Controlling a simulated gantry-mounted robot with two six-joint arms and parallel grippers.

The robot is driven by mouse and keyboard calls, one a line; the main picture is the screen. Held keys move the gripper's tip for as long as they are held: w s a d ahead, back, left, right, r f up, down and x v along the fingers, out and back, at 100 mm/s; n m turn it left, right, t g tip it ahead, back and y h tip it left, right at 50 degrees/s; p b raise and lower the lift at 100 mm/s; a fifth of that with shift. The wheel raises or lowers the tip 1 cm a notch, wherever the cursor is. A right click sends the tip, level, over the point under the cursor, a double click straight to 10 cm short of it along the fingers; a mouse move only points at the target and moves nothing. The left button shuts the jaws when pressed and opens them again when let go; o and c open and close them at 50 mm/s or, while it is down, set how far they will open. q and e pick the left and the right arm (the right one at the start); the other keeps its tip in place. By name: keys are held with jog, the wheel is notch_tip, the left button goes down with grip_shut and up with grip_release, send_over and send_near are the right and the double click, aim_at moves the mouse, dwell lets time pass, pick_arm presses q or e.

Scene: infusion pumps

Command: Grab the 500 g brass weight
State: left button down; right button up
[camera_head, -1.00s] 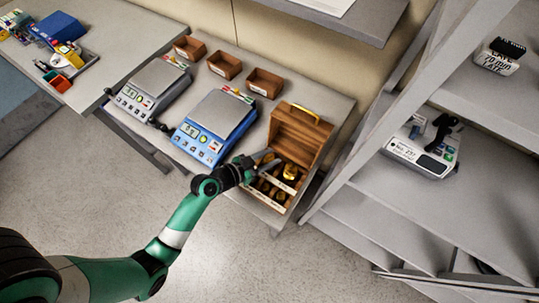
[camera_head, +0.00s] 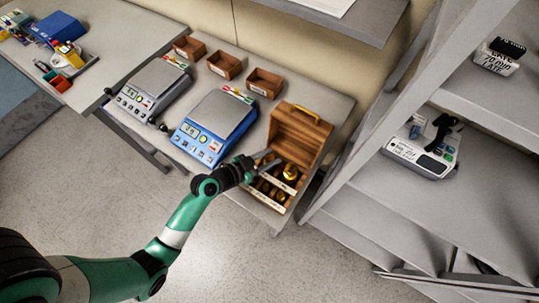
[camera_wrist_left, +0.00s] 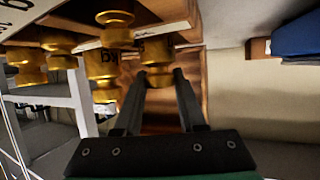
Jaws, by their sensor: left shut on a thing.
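Several brass weights (camera_head: 290,172) stand in an open wooden weight box (camera_head: 302,138) at the front right of the bench. My left gripper (camera_head: 268,159) reaches over the box's left side. In the left wrist view, its two dark fingers (camera_wrist_left: 160,78) are shut on a knobbed brass weight (camera_wrist_left: 157,52) at their tips. Other brass weights (camera_wrist_left: 103,65) stand close beside it. Printing on the weights is too small or turned to read, so I cannot tell which one is 500 g. My right gripper is not in view.
A blue scale (camera_head: 203,143) and a grey scale (camera_head: 140,104) stand left of the box. Several small brown trays (camera_head: 265,83) line the back of the bench. Grey shelving (camera_head: 350,205) stands close on the right. The box's raised lid is behind the weights.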

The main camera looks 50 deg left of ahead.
aim_at(269, 160)
pick_arm(q)
jog(key=shift+r, duration=0.2)
jog(key=shift+r, duration=0.25)
jog(key=r, duration=0.1)
jog(key=r+p, duration=0.2)
jog(key=r, duration=0.1)
jog(key=shift+s+d, duration=0.2)
jog(key=shift+s, duration=0.1)
jog(key=s+d+r+p, duration=0.4)
jog(key=s+d+r, duration=0.2)
jog(key=s, duration=0.5)
notch_tip(269, 160, up, 2)
jog(key=shift+s+d+r, duration=0.15)
jog(key=shift+s+d, duration=0.05)
jog(key=shift+d, duration=0.2)
